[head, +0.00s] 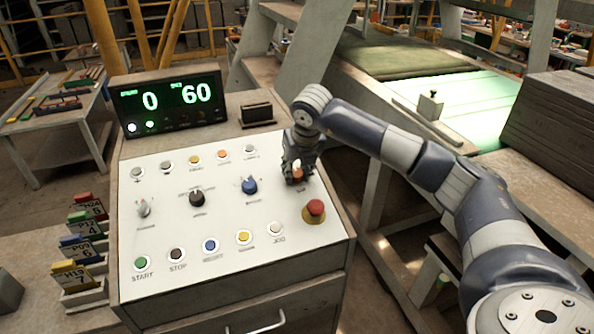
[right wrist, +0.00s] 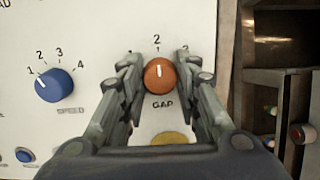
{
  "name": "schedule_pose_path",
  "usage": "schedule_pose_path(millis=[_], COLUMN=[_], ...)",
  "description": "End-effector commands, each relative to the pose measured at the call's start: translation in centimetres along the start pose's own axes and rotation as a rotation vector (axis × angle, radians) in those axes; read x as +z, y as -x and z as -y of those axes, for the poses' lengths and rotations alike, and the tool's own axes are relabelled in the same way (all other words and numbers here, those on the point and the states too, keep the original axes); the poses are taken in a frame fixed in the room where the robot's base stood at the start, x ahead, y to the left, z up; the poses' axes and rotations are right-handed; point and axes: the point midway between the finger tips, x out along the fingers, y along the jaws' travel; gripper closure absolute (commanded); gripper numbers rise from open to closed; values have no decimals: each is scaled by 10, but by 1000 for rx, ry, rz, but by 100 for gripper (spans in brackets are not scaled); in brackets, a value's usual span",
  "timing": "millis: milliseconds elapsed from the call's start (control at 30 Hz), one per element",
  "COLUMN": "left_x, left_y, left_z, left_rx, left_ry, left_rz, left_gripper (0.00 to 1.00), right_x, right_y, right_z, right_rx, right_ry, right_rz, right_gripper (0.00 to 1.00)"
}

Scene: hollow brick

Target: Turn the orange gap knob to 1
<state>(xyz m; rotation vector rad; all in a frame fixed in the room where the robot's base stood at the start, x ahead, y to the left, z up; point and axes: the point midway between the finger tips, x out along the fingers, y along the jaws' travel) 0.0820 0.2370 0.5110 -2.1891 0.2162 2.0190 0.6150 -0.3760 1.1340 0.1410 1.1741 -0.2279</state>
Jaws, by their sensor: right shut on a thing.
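The orange gap knob (right wrist: 159,75) sits on the white panel (right wrist: 110,25), with the label GAP below it. Its white pointer line points straight up, at the 2. The marks to the left and right of the 2 are partly hidden by my fingers. My right gripper (right wrist: 159,77) is shut on the knob, one finger on each side. My left gripper is not in view.
The blue speed knob (head: 249,186) is left of the gap knob. A red mushroom button (head: 314,209) is close in front of it. A row of coloured buttons lies along the panel's front. A display (head: 170,103) reading 0 and 60 stands behind the panel.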

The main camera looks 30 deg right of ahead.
Motion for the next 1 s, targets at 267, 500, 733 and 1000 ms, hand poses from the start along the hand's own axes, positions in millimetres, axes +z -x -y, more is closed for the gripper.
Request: schedule_pose_path(millis=[267, 500, 733, 1000], left_x=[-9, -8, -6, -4], left_y=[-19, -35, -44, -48], left_z=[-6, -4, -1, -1], left_rx=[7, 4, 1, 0], left_ry=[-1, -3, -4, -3], left_rz=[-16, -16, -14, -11], left_gripper=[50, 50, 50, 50], right_x=[0, 0, 1, 1], right_y=[-2, -1, 0, 1], right_z=[0, 1, 1, 1], right_rx=[18, 42, 64, 83], right_ry=[154, 366, 564, 739], right_rz=[5, 9, 11, 13], right_gripper=[94, 94, 94, 94])
